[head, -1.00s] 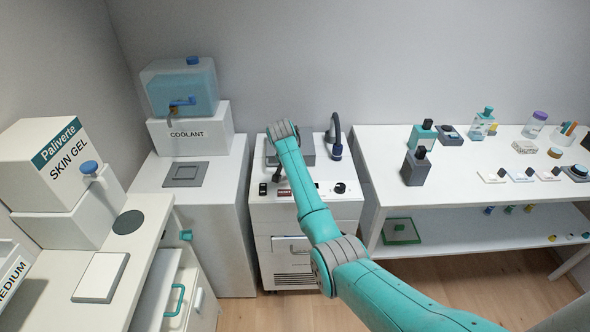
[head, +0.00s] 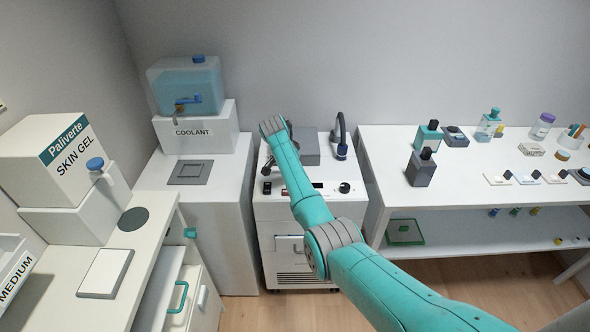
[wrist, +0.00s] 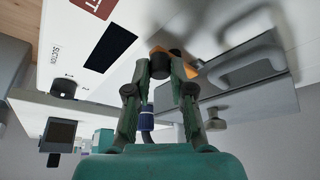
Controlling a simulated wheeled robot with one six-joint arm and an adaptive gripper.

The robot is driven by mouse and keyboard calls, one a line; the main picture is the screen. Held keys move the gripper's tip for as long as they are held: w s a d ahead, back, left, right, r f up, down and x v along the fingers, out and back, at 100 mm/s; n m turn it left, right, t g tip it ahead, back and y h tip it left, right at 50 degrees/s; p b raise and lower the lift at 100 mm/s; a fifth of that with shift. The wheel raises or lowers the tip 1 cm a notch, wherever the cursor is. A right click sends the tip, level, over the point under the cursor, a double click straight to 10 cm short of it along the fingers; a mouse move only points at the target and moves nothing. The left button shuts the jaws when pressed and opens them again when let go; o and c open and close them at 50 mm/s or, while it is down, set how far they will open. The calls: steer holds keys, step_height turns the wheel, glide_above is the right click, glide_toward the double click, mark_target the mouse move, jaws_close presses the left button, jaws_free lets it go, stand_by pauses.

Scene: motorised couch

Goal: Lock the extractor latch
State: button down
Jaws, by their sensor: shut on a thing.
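The extractor is the white cabinet (head: 300,208) with a grey lid (head: 306,148) on top, in the middle of the head view. In the wrist view, the grey lid (wrist: 245,85) with its arched handle is at the right. My gripper (wrist: 174,68) is shut on a small dark piece (wrist: 176,54), apparently the extractor latch, beside the lid. Orange shows at the fingertips. The fingers hide most of the piece, so its exact position is unclear. In the head view my arm partly covers the lid, and the gripper is small at the lid's left.
The cabinet's front panel has a black knob (head: 344,187) and a dark display (wrist: 108,48). A dark curved hose (head: 341,140) stands right of the lid. The coolant tank (head: 190,92) is at left; a white shelf table (head: 385,150) with bottles is at right.

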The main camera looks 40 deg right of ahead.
steer(key=c, duration=1)
jaws_free()
steer(key=v, duration=1.2)
